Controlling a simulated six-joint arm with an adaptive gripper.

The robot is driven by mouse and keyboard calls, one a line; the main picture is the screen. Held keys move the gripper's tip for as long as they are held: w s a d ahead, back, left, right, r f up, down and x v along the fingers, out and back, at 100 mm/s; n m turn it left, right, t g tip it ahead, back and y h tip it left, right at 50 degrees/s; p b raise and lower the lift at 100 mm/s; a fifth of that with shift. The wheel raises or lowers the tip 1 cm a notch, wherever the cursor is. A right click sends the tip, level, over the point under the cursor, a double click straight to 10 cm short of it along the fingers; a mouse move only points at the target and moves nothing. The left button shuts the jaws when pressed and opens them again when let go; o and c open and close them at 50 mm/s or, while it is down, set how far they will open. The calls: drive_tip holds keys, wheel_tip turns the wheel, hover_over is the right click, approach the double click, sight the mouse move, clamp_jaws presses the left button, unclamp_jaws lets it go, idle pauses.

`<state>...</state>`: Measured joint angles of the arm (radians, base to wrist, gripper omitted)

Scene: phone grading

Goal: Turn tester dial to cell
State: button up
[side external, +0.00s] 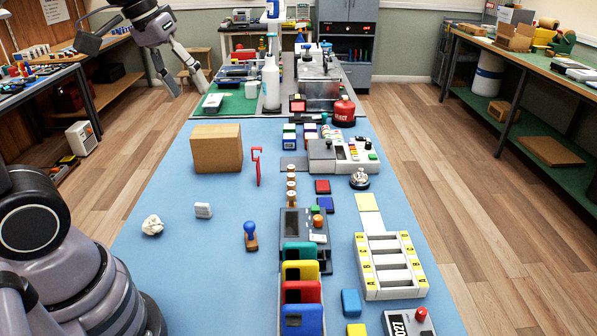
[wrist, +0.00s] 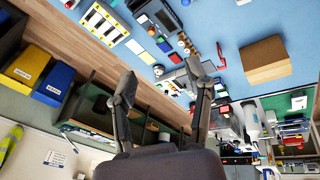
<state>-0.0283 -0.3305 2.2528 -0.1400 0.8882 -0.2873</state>
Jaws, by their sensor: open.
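A grey device with a dark screen (side external: 291,222) stands mid-table in the side view and looks like the tester. A round orange knob (side external: 317,220) sits at its right; I cannot tell whether this is the dial or read its setting. The device also shows near the top of the wrist view (wrist: 157,14). My gripper (side external: 188,88) is raised at the upper left of the side view, far from the device. In the wrist view my gripper (wrist: 162,76) has its two fingers wide apart, with nothing between them.
Colored bins (side external: 302,292) stand in front of the device. A slotted white rack (side external: 362,261) is right of it. A cardboard box (side external: 216,148), red clamp-like item (side external: 257,167) and blue-topped stamp (side external: 251,236) are left of it. The blue mat (side external: 185,270) is mostly clear at left.

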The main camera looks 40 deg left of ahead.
drive_tip(key=w+f+n+g, duration=0.1)
drive_tip(key=w+f+n, duration=0.25)
drive_tip(key=w, duration=0.55)
drive_tip(key=n+g+h, duration=0.3)
drive_tip(key=n, duration=0.7)
hover_over(318, 217)
drive_tip(key=a, duration=0.6)
wheel_tip(318, 217, down, 21)
drive_tip(key=x, duration=1.4)
drive_tip(key=shift+d, duration=0.35)
clamp_jaws()
